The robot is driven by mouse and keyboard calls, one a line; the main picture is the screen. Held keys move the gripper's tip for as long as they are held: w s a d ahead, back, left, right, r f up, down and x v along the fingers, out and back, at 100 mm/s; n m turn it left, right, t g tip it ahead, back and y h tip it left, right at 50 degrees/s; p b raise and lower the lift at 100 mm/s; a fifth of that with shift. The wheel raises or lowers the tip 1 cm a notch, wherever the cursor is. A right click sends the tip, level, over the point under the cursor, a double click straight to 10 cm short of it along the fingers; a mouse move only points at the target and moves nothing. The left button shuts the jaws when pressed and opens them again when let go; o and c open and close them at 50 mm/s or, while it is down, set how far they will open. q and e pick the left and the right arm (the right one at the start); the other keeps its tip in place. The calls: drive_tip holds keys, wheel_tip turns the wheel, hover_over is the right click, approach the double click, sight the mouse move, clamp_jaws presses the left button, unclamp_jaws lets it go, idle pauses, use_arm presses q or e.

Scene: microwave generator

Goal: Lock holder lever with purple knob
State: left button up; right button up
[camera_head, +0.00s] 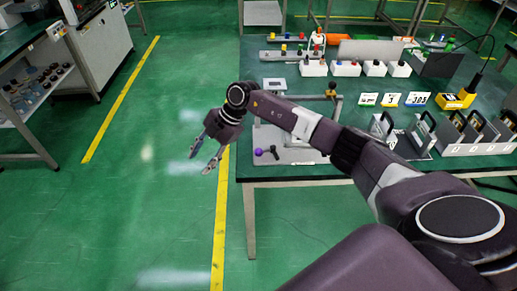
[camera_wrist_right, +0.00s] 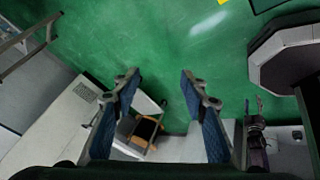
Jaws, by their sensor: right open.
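The purple knob (camera_head: 258,152) sits on a dark lever (camera_head: 268,152) at the front left of the table. The lever belongs to a holder on a light grey base plate (camera_head: 297,154), partly hidden behind my right arm. My right gripper (camera_head: 200,160) is open and empty in the head view. It hangs over the floor, left of the table edge and apart from the knob. In the right wrist view its two fingers (camera_wrist_right: 163,95) are spread wide with nothing held between them. I cannot make out the purple knob in that view. My left gripper is not in view.
A shelf and bench (camera_head: 30,95) stand at left. Open floor lies between.

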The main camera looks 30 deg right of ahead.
sight(259, 149)
drive_tip(key=d+r+m+h, duration=0.1)
drive_tip(key=d+h, duration=0.1)
drive_tip(key=d, duration=0.4)
drive_tip(key=s+d+r+m+g+h, duration=0.1)
drive_tip(key=d+h, duration=0.1)
drive_tip(key=d, duration=0.5)
drive_tip(key=s+d+r+m+g+h, duration=0.1)
drive_tip(key=d+h, duration=0.1)
drive_tip(key=d, duration=0.4)
drive_tip(key=shift+s+d+r+m, duration=0.15)
drive_tip(key=shift+s+m, duration=0.1)
drive_tip(key=shift+m, duration=0.15)
wheel_tip(259, 149, down, 8)
drive_tip(key=shift+r+p, duration=0.1)
drive_tip(key=shift+p, duration=0.5)
drive_tip(key=shift+c, duration=0.4)
clamp_jaws()
